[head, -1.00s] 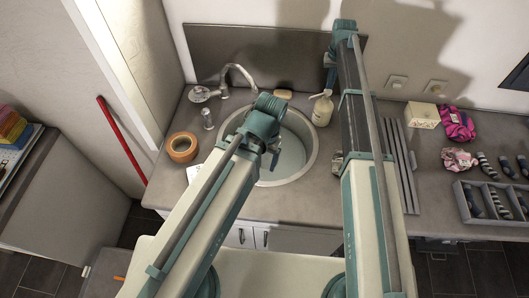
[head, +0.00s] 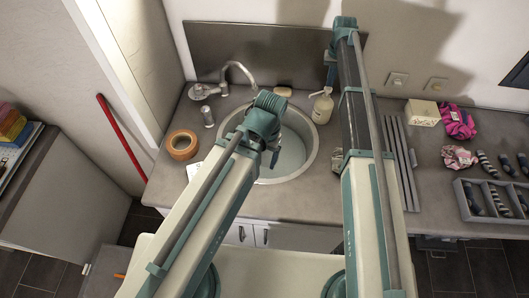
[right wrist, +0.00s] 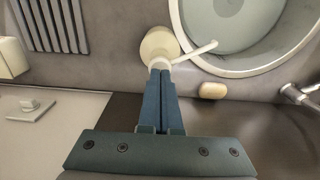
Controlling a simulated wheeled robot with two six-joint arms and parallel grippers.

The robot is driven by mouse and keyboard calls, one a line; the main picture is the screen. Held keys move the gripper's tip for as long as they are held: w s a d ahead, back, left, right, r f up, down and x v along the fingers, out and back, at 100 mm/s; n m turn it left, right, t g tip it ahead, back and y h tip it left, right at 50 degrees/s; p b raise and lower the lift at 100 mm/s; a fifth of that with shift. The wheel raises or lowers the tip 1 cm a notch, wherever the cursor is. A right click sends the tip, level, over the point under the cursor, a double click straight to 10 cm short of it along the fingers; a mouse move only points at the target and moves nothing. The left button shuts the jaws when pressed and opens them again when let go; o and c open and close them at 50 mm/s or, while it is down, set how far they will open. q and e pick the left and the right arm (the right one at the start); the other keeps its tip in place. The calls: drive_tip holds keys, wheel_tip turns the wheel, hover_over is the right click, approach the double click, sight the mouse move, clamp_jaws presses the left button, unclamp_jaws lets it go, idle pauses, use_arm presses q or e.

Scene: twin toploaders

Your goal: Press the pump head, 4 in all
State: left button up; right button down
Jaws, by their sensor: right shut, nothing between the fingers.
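A cream pump bottle (head: 322,108) stands upright at the back right rim of the sink. Its white pump head (head: 327,90) has a spout pointing left in the head view. My right gripper (head: 331,82) points down just above the pump head. In the right wrist view the bottle (right wrist: 157,44) and its spout (right wrist: 199,51) lie just beyond the shut fingers (right wrist: 161,74). The fingertips overlap the pump head there; I cannot tell whether they touch it. My left gripper (head: 273,157) hangs over the sink, and its fingers are too small to read.
The round sink (head: 312,158) has a faucet (head: 240,70) behind it. A soap bar (head: 283,92) lies near the bottle. A tape roll (head: 182,145) is at the left. Grey slats (head: 402,165), a cream box (head: 422,112) and a divided tray (head: 492,200) are at the right.

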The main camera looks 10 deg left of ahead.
drive_tip(key=shift+f+b, duration=1.1)
drive_tip(key=shift+f, duration=0.15)
drive_tip(key=shift+r, duration=0.2)
drive_tip(key=shift+r+p, duration=1.4)
drive_tip(key=shift+p, duration=0.2)
drive_tip(key=shift+f, duration=0.25)
drive_tip(key=shift+f+b, duration=1.25)
drive_tip(key=shift+b, duration=0.25)
drive_tip(key=shift+r+p, duration=1.45)
